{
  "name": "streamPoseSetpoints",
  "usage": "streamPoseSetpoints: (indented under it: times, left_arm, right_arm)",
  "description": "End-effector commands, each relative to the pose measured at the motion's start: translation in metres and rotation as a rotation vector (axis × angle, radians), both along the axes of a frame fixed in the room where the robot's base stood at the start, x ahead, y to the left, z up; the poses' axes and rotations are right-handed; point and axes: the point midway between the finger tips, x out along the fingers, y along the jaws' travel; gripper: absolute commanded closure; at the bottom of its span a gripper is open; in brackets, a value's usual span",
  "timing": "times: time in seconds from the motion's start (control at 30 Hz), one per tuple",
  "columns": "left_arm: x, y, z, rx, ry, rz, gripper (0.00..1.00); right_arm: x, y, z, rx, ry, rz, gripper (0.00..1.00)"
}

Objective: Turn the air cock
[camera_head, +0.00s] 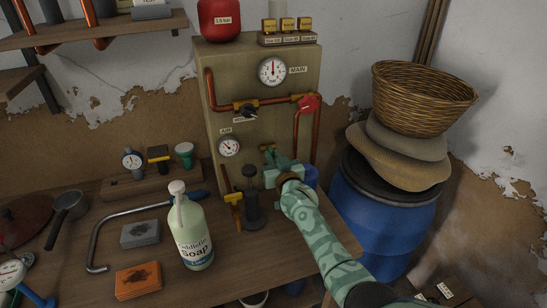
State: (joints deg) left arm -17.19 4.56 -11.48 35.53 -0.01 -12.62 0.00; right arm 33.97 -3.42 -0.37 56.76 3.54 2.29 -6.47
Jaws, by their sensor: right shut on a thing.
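The wooden panel (260,92) stands on the bench with copper pipes and valves. The AIR gauge (229,146) is at its lower left. A brass cock (233,198) with a yellowish handle sits on the pipe below that gauge. Another small brass fitting (267,148) shows at the panel's lower right. My right gripper (271,173), pale green, reaches in from the lower right and is shut right by this fitting. Its jaws hide what they hold, so I cannot tell which part it is. My left gripper is not in view.
A soap bottle (192,234) and a dark upright pump-like object (253,203) stand close left of my right gripper. A blue barrel (378,220) stands right.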

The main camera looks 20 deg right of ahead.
Motion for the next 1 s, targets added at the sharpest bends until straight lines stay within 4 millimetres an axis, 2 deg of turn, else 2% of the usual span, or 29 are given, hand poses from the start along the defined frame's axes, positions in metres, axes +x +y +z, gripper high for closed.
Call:
streamPoseSetpoints:
  times: [0.2,0.23,0.3,0.67,0.77,1.0]
  left_arm:
    - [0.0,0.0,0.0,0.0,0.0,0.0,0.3]
    - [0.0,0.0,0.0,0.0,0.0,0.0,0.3]
    - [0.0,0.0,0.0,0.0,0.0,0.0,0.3]
    - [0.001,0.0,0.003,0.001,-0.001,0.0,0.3]
    - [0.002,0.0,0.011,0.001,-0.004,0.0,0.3]
    - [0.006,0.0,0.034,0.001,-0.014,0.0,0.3]
  right_arm:
    - [-0.001,0.0,-0.003,-0.001,0.006,0.001,1.0]
    - [-0.001,0.0,-0.003,-0.002,0.006,0.001,0.87]
    - [-0.001,0.0,-0.003,-0.002,0.006,0.001,0.68]
    - [-0.005,0.0,-0.001,-0.002,0.003,0.0,0.68]
    - [-0.018,-0.001,0.001,-0.002,0.003,0.0,0.68]
    - [-0.082,-0.002,0.002,-0.002,0.004,0.001,0.68]
